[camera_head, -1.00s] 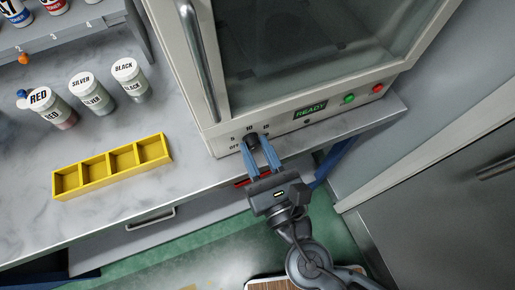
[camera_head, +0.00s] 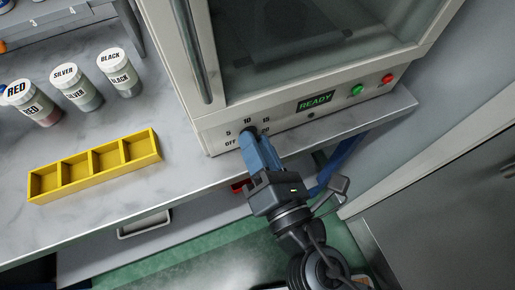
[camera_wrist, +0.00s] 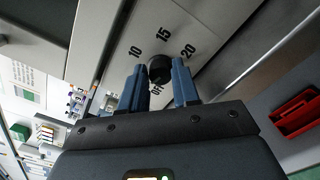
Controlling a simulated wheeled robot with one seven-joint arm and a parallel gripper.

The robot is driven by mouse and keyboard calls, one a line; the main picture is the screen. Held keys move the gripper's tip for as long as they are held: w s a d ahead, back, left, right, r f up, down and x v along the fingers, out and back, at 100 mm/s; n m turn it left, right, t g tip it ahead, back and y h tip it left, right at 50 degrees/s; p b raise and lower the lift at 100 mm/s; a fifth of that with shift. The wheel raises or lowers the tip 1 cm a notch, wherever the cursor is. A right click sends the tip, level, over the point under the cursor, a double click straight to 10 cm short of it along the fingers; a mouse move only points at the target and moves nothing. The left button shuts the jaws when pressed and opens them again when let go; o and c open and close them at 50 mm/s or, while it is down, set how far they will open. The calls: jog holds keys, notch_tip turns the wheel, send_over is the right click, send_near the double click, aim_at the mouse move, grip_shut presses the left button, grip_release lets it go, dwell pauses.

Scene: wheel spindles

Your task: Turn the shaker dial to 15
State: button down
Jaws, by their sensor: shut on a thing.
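The shaker dial (camera_head: 248,131) is a small black knob on the lower left of the machine's pale front panel. The marks OFF, 5, 10, 15 and 20 stand around it. In the wrist view the dial (camera_wrist: 159,68) sits between my two blue fingertips. My gripper (camera_head: 257,145) is shut on the dial, one finger on each side, as the wrist view (camera_wrist: 159,80) also shows. The fingers hide most of the dial in the head view. I cannot tell which number it points to.
The shaker machine (camera_head: 297,118) has a lit READY display (camera_head: 315,102), a green button (camera_head: 357,90) and a red button (camera_head: 387,78). A yellow four-slot tray (camera_head: 95,165) and labelled jars (camera_head: 75,87) stand on the counter to the left. A drawer handle (camera_head: 144,224) is below the counter.

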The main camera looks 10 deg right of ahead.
jog(key=m+b, duration=0.1)
jog(key=m, duration=0.1)
jog(key=m+b, duration=0.1)
jog(key=m, duration=0.1)
jog(key=shift+d+f+m, duration=0.1)
jog(key=shift+f+m, duration=0.1)
jog(key=shift+m, duration=0.2)
jog(key=m+b, duration=0.2)
jog(key=m, duration=0.1)
jog(key=shift+m, duration=0.3)
jog(key=m+b, duration=0.3)
jog(key=m, duration=0.4)
jog(key=shift+f, duration=0.1)
jog(key=m+b, duration=0.1)
jog(key=m, duration=0.4)
jog(key=shift+m, duration=0.3)
jog(key=m, duration=0.5)
jog(key=shift+a+m, duration=0.2)
jog(key=shift+m, duration=0.1)
jog(key=c, duration=0.8)
grip_release()
jog(key=shift+c, duration=0.2)
